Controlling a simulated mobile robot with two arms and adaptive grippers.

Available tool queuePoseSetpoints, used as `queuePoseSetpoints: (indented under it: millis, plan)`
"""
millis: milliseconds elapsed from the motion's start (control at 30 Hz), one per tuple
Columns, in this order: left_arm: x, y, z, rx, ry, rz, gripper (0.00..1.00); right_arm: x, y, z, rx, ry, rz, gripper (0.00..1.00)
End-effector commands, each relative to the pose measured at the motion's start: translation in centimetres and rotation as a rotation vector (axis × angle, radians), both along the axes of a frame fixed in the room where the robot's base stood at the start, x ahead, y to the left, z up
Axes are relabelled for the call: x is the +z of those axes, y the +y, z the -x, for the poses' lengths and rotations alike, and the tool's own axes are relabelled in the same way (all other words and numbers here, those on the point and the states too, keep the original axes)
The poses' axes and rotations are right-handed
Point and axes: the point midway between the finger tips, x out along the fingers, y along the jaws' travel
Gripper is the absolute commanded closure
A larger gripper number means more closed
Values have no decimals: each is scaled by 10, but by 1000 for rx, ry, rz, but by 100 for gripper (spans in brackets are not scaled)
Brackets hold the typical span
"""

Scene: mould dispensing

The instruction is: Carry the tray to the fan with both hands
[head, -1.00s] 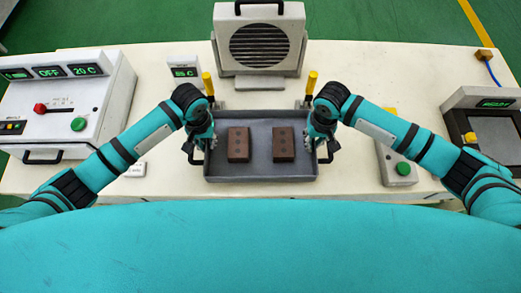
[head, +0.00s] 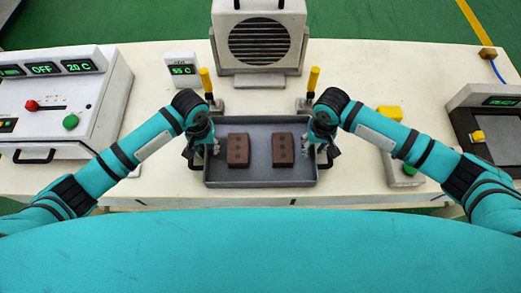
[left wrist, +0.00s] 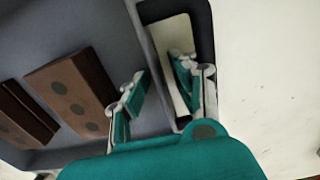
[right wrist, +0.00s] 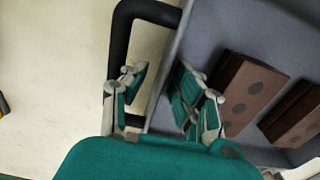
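The grey tray (head: 260,182) is on or just above the table, in the middle of the head view, with two brown moulds (head: 238,150) (head: 283,150) in it. The fan (head: 258,40) stands behind it. My left gripper (head: 205,148) is at the tray's left handle (head: 192,156). In the left wrist view its fingers (left wrist: 160,92) are apart, with the tray wall between them. My right gripper (head: 318,148) is at the right handle (right wrist: 124,45). Its fingers (right wrist: 163,88) are also apart, one over the handle, one over the tray. Contact is unclear.
Two yellow-topped posts (head: 206,80) (head: 314,78) stand between tray and fan. A small display (head: 182,70) is left of the fan. A control box (head: 60,95) stands at left, a screen device (head: 490,120) at right. Bare table lies beside the fan.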

Motion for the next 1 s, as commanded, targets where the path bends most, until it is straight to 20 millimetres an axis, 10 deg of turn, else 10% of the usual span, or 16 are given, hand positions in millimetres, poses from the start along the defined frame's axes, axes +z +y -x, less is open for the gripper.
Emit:
queuePoseSetpoints:
  millis: [1000]
  plan:
    - [121,0,0,0,0,-1,71,9,0,-1,0,-2,-1,71]
